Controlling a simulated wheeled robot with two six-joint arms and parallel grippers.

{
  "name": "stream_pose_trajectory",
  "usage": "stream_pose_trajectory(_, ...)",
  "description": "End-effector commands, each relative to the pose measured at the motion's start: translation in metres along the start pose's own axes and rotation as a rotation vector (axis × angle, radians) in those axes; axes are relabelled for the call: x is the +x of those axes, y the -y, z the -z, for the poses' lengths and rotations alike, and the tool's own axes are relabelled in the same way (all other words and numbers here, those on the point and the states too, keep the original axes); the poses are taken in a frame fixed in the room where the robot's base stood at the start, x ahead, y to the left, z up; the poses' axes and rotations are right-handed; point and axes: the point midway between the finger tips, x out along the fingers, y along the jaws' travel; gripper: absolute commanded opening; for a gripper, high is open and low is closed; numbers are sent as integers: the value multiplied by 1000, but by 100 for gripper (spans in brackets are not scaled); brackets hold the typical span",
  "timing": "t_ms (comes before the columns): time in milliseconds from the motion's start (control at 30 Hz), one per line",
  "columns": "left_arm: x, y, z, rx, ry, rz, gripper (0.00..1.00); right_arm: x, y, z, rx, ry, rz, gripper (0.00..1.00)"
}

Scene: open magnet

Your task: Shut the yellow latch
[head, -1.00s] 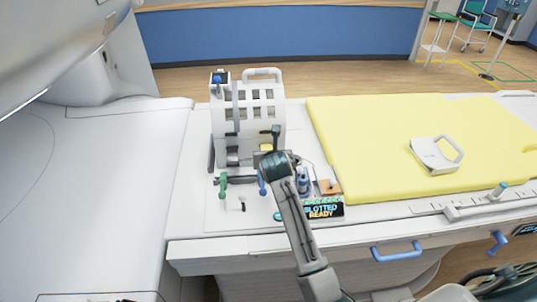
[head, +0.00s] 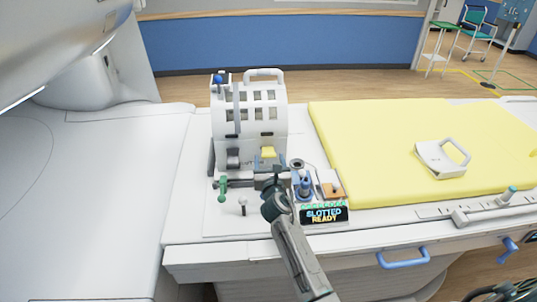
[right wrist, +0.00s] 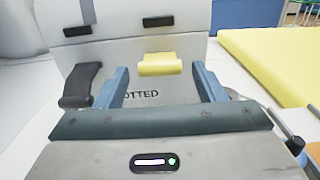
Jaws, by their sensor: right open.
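The yellow latch (head: 267,153) is a short tab with a curled lip on the lower front of the white slotted housing (head: 258,118). It also shows in the right wrist view (right wrist: 160,64), ahead of my fingers and between their tips. My right gripper (head: 268,166) is in front of and just below the latch. In the right wrist view my right gripper (right wrist: 160,84) is open, with nothing between its blue fingers. I see no contact with the latch. My left gripper is not in view.
A dark latch (right wrist: 82,85) is left of the yellow one. A green-handled lever (head: 223,188), a blue knob (head: 305,185) and a display reading "SLOTTED READY" (head: 323,214) are close to my right arm. A yellow pad (head: 400,150) lies to the right.

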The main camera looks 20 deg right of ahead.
Motion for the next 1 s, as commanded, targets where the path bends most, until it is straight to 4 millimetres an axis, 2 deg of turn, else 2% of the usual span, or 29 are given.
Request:
stream_pose_trajectory(100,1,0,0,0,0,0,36,20,0,0,-1,0,0,64)
stream_pose_trajectory(233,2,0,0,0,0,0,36,34,0,0,-1,0,0,64)
stream_pose_trajectory(633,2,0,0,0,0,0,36,40,0,0,1,-1,1,62)
stream_pose_trajectory(900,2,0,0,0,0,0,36,40,0,0,1,-1,1,9)
stream_pose_trajectory(933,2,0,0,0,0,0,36,40,0,0,1,-1,1,4)
stream_pose_trajectory(1000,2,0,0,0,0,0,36,40,0,0,1,-2,1,4)
